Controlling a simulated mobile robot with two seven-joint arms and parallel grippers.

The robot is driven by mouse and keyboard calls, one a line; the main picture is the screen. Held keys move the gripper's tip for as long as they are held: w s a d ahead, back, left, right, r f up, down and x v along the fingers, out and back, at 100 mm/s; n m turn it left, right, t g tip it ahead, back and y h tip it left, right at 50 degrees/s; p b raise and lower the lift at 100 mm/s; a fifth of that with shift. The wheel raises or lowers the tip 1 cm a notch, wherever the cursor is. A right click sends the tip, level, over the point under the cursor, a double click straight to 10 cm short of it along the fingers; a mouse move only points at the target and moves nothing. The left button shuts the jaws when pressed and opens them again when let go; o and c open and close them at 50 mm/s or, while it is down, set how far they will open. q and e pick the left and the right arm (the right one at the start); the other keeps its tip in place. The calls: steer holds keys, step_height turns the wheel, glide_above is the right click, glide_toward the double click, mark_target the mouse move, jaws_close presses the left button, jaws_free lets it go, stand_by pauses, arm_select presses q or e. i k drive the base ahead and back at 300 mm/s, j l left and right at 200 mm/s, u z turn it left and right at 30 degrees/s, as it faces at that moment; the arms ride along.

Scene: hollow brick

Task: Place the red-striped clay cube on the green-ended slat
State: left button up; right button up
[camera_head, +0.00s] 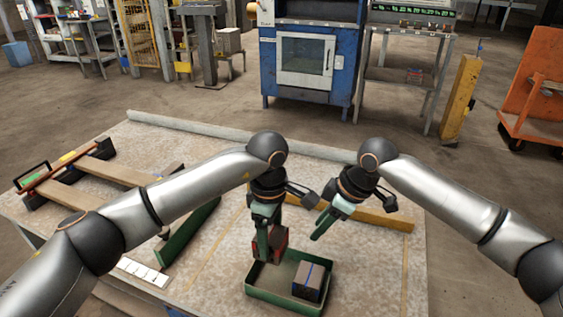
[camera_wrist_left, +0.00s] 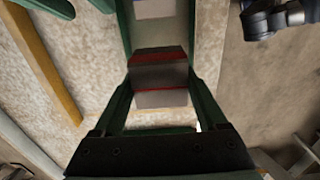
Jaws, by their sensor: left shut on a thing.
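The red-striped clay cube (camera_head: 281,243) is dark grey and sits between the fingers of my left gripper (camera_head: 268,243), above the left part of a green tray. In the left wrist view the cube (camera_wrist_left: 160,76) shows red stripes and is pinched between both fingers (camera_wrist_left: 158,98). The green-ended slat (camera_head: 75,197) appears to be the nearer wooden slat at the far left, with a green patch (camera_head: 33,178) by its left end. My right gripper (camera_head: 327,221) hangs empty right of the left one; its finger gap is not clear.
The green tray (camera_head: 262,294) holds a blue-striped cube (camera_head: 312,279). Another slat (camera_head: 118,172) lies behind the nearer one. A green bar (camera_head: 188,234) and a white marked card (camera_head: 143,272) lie between slats and tray. A yellow bar (camera_head: 385,219) lies behind the tray.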

mark_target(86, 201)
steer(key=k+j, duration=0.75)
steer(key=j, duration=0.25)
